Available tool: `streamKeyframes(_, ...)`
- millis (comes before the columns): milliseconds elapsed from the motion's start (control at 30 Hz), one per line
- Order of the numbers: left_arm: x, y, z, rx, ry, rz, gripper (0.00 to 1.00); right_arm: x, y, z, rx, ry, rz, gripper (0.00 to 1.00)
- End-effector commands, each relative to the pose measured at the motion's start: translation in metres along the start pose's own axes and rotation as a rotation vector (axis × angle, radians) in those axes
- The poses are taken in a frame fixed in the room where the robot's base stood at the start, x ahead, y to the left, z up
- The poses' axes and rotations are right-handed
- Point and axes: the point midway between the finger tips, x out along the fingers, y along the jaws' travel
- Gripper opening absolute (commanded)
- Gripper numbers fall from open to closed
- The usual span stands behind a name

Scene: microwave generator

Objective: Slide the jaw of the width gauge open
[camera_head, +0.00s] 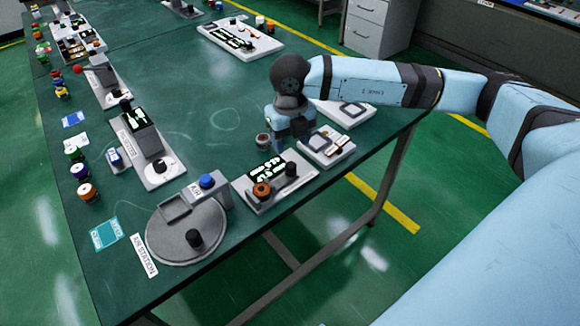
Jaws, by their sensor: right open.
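My right arm reaches in from the right, and its blue and black right gripper (281,145) points down over the near-right part of the table. Its fingers are small in the picture and seem to hold nothing. Just right of it sits a small light fixture (327,147) with a grey block and a dark part on top, possibly the width gauge. I cannot read a label on it, and how far its jaw stands open is too small to tell. My left gripper is out of view.
A board with lit digits and an orange knob (262,188) lies just below the gripper. A round grey station (187,230) with a blue button stands at the near left. A plate with a square frame (350,109) lies behind. The green table's (215,85) middle is mostly clear.

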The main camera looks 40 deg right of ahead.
Motion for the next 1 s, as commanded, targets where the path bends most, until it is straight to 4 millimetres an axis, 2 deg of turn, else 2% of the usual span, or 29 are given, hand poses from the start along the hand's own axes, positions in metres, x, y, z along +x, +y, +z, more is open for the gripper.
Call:
streamKeyframes(33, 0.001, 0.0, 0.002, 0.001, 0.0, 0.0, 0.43, 0.014, 0.0, -0.001, 0.0, 0.004, 0.0, 0.57)
streamKeyframes(200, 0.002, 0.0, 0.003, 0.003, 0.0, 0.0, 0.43, 0.049, 0.001, -0.001, -0.001, 0.003, 0.001, 0.57)
streamKeyframes(400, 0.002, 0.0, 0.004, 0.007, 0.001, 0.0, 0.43, 0.079, 0.001, -0.001, -0.001, 0.002, 0.002, 0.57)
streamKeyframes(600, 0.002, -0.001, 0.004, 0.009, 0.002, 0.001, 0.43, 0.09, 0.001, 0.0, -0.001, 0.0, 0.003, 0.57)
streamKeyframes(867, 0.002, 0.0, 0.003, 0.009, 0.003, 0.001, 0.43, 0.09, 0.001, 0.0, -0.001, 0.0, 0.003, 0.57)
streamKeyframes(1000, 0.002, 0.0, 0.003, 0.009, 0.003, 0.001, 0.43, 0.09, 0.001, 0.0, -0.001, 0.0, 0.003, 0.24)
